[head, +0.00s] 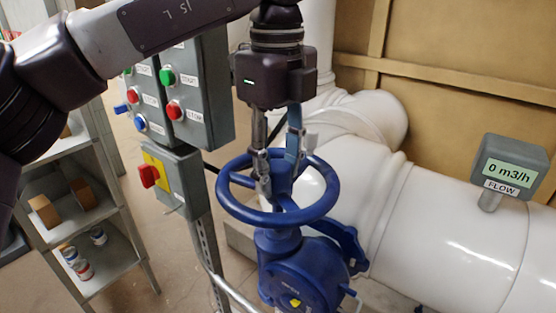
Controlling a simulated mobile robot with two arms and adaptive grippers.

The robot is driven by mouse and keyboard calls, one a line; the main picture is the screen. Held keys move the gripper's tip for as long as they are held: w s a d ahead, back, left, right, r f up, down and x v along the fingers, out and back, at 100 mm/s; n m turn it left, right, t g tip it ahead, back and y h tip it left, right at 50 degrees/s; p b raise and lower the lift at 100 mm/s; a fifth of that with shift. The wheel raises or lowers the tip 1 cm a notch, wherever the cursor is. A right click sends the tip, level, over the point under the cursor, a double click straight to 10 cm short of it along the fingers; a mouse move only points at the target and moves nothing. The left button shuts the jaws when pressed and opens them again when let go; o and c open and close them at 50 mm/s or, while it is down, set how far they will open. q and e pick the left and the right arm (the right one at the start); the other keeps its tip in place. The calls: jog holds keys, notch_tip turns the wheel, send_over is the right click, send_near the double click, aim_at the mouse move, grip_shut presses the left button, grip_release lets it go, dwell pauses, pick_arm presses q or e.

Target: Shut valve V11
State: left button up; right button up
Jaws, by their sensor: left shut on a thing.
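A blue valve handwheel (328,205) sits on top of a blue valve body (296,268) in the middle of the head view. My left gripper (278,190) points down from above with its fingers inside the wheel's ring. It is shut on part of the handwheel near the hub; the fingers hide the exact contact. I cannot read a V11 label on the valve. A grey flow meter (510,170) on the white pipe reads 0 m3/h. My right gripper is not in view.
Grey control boxes (205,95) with green, red and blue buttons stand left of the valve. A red switch (149,175) on a yellow plate is below them. A white pipe (440,220) runs right. A shelf (110,255) with boxes and cans stands at left.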

pick_arm(q)
jog(key=m, duration=0.1)
jog(key=m+p, duration=0.1)
jog(key=m, duration=0.1)
jog(key=shift+s+f, duration=0.3)
jog(key=shift+f, duration=0.1)
jog(key=m+p, duration=0.2)
jog(key=m, duration=0.2)
jog(key=shift+r, duration=0.15)
jog(key=m+p, duration=0.1)
jog(key=m, duration=0.1)
jog(key=shift+m, duration=1)
jog(key=m+p, duration=0.2)
jog(key=m, duration=0.2)
jog(key=m+p, duration=0.1)
jog(key=m, duration=0.3)
jog(key=shift+m+p, duration=0.45)
jog(key=shift+m, duration=0.75)
jog(key=m+p, duration=0.1)
jog(key=m, duration=0.2)
jog(key=shift+a+m, duration=0.1)
jog(key=shift+m, duration=1.8)
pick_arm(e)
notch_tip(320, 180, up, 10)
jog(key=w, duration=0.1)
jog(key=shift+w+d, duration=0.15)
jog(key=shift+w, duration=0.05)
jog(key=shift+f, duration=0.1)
